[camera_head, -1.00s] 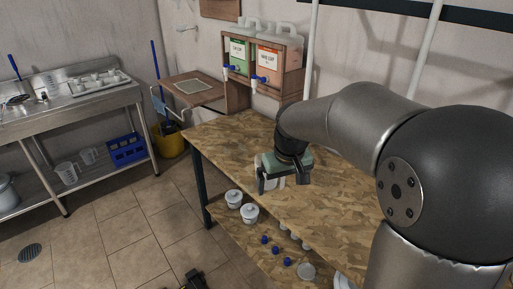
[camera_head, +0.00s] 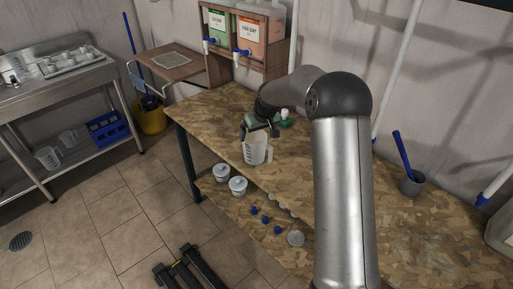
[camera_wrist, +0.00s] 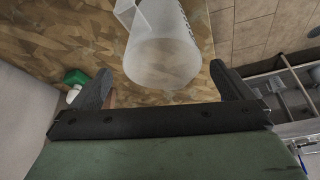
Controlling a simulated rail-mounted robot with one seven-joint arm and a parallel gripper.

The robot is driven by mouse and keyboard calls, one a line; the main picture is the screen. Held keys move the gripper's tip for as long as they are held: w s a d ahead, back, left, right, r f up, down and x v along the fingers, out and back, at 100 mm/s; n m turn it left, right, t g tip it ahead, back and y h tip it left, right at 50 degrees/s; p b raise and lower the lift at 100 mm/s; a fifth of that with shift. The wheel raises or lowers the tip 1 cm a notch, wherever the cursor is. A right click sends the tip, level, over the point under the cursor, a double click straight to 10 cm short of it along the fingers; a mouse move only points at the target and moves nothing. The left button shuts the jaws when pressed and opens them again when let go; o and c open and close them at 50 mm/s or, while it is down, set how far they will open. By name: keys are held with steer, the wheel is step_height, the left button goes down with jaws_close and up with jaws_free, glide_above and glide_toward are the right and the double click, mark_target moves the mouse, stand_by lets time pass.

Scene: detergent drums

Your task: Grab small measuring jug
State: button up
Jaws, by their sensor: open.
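A translucent white measuring jug (camera_head: 256,150) with dark graduation marks stands on the chipboard bench (camera_head: 215,113) near its front edge. My gripper (camera_head: 259,130) is open and empty, just behind and above the jug in the head view. In the wrist view the jug (camera_wrist: 163,50) lies ahead between the lines of the two spread fingers (camera_wrist: 163,88), and I see no finger touching it.
A green-and-white item (camera_head: 285,118) stands on the bench beside my gripper. Detergent drums (camera_head: 247,28) sit in a wooden rack behind. White lidded pots (camera_head: 238,186) are on the shelf below.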

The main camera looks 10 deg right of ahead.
mark_target(255, 141)
steer(key=shift+p+x, duration=1.05)
steer(key=shift+x, duration=2.3)
steer(key=shift+s+a, duration=0.1)
steer(key=shift+s, duration=0.05)
steer(key=c, duration=0.8)
